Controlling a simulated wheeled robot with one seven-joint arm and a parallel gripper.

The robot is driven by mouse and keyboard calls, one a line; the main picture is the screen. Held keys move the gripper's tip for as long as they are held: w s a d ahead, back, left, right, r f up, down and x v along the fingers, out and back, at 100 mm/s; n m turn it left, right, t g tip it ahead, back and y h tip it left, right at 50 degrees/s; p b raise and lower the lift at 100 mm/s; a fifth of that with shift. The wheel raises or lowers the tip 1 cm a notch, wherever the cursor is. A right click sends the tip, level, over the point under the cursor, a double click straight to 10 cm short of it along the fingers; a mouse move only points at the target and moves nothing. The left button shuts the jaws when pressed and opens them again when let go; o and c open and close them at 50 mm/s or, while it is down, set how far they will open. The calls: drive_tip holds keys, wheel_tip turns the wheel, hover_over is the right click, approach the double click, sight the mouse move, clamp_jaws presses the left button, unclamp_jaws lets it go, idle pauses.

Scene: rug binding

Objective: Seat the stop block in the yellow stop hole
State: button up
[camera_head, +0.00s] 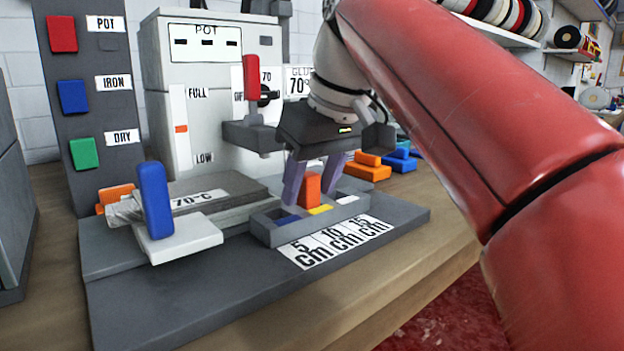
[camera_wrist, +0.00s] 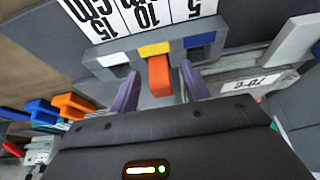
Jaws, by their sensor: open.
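The orange stop block (camera_head: 310,188) stands upright at the grey stop rail (camera_head: 265,232), directly behind the yellow mark (camera_head: 320,210). In the wrist view the block (camera_wrist: 159,78) lines up with the yellow mark (camera_wrist: 154,49), between a blue mark and a white one. Its foot is hidden, so I cannot tell how deep it sits in the hole. My gripper (camera_head: 310,193) is open, with one purple finger on each side of the block. In the wrist view a gap shows between each finger and the block.
A label with 5, 10 and 15 cm (camera_head: 335,242) lies in front of the rail. To the left are a grey hot plate marked 70°C (camera_head: 200,200) and a white piece with a blue handle (camera_head: 155,200). The glue pot machine (camera_head: 205,90) stands behind. Orange and blue blocks lie at back right.

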drive_tip(key=p+v, duration=0.3)
drive_tip(key=v, duration=0.4)
drive_tip(key=shift+r, duration=0.35)
drive_tip(key=shift+s, duration=0.1)
